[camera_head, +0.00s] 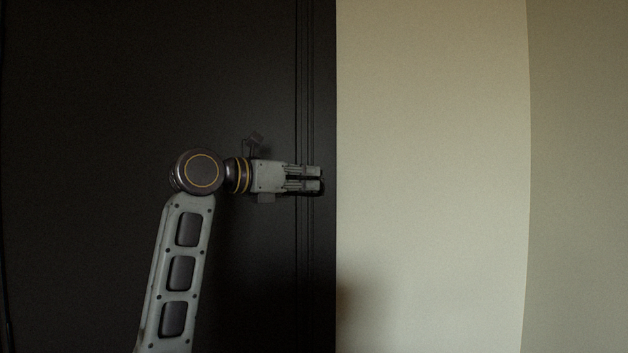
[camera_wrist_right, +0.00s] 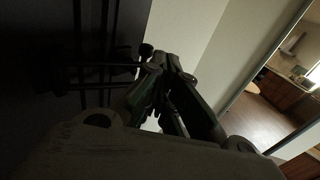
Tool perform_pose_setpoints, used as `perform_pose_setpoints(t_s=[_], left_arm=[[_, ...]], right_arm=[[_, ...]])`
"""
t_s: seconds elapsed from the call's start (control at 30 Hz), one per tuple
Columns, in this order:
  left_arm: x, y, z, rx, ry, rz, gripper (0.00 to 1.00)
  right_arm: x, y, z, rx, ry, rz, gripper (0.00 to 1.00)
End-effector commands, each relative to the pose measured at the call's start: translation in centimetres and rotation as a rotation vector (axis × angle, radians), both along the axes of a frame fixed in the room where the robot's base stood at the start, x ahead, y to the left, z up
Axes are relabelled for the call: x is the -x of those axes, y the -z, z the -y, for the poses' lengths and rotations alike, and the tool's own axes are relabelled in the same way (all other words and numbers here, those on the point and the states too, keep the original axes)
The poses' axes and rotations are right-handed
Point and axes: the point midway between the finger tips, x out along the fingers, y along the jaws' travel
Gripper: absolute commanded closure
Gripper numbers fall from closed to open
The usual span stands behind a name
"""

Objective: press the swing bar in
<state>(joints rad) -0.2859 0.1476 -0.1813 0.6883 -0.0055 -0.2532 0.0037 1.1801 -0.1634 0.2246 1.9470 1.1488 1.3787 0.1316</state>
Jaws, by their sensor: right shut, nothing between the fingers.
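The swing bar (camera_wrist_right: 118,66) shows in the right wrist view as thin dark rods reaching across the dark door edge, with a round knob near the fingertips. My right gripper (camera_head: 320,179) is shut and empty, pointing right in front of the edge strips of the dark door. In the head view a dark rounded edge shows just under the fingertips; I cannot tell if it is the bar. The right fingers (camera_wrist_right: 163,62) also show in the right wrist view, close beside the rods; I cannot tell whether they touch. My left gripper is not in view.
The dark door (camera_head: 100,100) fills the left of the head view. A bare pale wall (camera_head: 430,150) stands to its right. The right wrist view also shows a mirror-like panel (camera_wrist_right: 270,105) with a wood floor and a kitchen counter in it.

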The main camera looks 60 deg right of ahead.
Motion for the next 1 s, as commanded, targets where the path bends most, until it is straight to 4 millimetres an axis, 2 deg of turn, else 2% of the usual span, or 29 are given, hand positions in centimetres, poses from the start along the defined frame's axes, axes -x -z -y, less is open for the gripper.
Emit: perform_pose_setpoints(t_s=[0.6, 0.8, 1.0], left_arm=[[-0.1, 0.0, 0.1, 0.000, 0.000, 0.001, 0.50], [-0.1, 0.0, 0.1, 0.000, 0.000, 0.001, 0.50], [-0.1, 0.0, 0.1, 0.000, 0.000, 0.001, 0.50]], right_arm=[[-3.0, -0.3, -8.1, -0.002, -0.001, -0.001, 1.00], [-3.3, -0.4, -9.2, -0.001, 0.000, -0.001, 1.00], [-3.4, -0.4, -9.4, -0.001, 0.000, -0.001, 1.00]])
